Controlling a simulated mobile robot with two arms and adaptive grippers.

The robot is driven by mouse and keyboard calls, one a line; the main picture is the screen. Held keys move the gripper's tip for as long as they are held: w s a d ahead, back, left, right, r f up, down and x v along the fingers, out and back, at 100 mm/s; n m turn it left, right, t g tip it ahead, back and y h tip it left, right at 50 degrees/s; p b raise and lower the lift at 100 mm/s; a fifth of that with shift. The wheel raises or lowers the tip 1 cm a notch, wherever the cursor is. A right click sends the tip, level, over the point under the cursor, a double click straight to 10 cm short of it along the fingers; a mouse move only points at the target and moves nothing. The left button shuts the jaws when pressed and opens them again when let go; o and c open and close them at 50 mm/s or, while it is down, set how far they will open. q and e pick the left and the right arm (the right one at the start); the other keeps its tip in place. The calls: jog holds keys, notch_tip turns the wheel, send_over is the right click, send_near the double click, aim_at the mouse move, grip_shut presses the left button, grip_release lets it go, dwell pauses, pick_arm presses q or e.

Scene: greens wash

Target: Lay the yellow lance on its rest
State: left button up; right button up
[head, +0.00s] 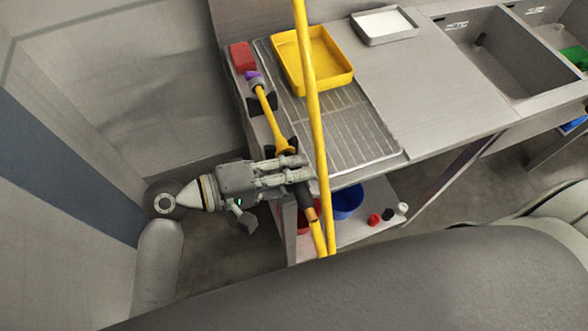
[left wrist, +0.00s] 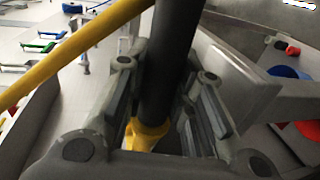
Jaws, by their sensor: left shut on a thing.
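The yellow lance (head: 267,110) has a purple nozzle (head: 253,79) and a dark grip. It lies along the left edge of the steel counter in the head view, nozzle towards the back. My left gripper (head: 303,174) is shut on its dark grip at the counter's front left corner. In the left wrist view the dark grip (left wrist: 170,70) runs between the fingers, with a yellow collar (left wrist: 145,134) beyond. Black bracket parts, seemingly the rest (head: 252,104), show beside the shaft; whether the lance touches them I cannot tell. My right gripper is out of view.
A yellow hose (head: 313,100) hangs across the counter and loops to the lance's rear end. A yellow tray (head: 345,80) stands on the ribbed drainboard (head: 375,150). A red block (head: 242,56) is near the nozzle. A blue bowl (head: 348,200) sits on the lower shelf. Sinks are at right.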

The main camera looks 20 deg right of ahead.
pick_arm(q)
jog(key=o, duration=0.8)
jog(key=shift+c, duration=0.2)
jog(key=v, duration=1.2)
jog(key=shift+w+f, duration=0.1)
jog(key=shift+w, duration=0.05)
